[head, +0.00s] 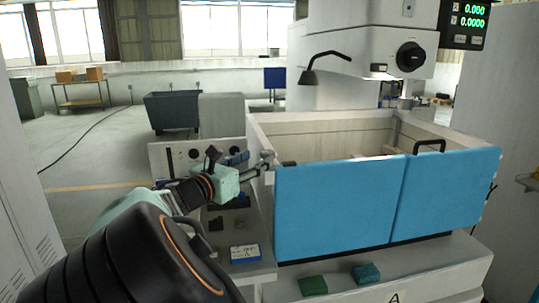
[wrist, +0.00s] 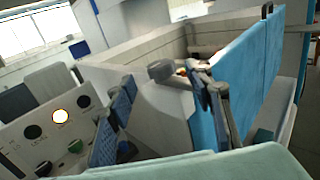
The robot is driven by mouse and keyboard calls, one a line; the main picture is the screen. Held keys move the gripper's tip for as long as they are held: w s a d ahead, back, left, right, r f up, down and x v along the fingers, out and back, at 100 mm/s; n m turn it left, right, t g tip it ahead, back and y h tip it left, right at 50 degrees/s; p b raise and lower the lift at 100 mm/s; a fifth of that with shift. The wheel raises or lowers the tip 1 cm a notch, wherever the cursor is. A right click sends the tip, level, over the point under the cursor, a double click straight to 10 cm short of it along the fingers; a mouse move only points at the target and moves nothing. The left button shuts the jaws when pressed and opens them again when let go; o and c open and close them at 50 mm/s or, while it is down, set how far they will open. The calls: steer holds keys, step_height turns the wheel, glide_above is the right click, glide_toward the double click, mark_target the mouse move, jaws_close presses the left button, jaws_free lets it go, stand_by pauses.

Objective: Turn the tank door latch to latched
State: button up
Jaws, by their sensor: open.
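The water tank's blue door (head: 340,210) closes the front of the tank and shows at the right in the wrist view (wrist: 255,75). A small grey latch piece (wrist: 161,70) sits at the tank's near corner, by the door's edge; it also shows as a dark piece at the door's top left corner in the head view (head: 288,164). My gripper (head: 266,160) is just left of that corner. In the wrist view my gripper (wrist: 164,84) is open, one finger on each side of the latch piece. I cannot tell whether either finger touches it. The latch's exact angle is unclear.
A panel with round knobs (wrist: 60,117) stands left of the tank. A ledge with a small blue-and-white box (head: 245,252) lies below my arm. Green and blue blocks (head: 314,286) lie on the front ledge. A lamp (head: 308,77) hangs over the tank.

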mark_target(264, 156)
steer(key=x, duration=0.6)
steer(key=shift+w+d, duration=0.15)
steer(key=shift+w, duration=0.1)
steer(key=c, duration=1.2)
steer(key=shift+o, duration=0.2)
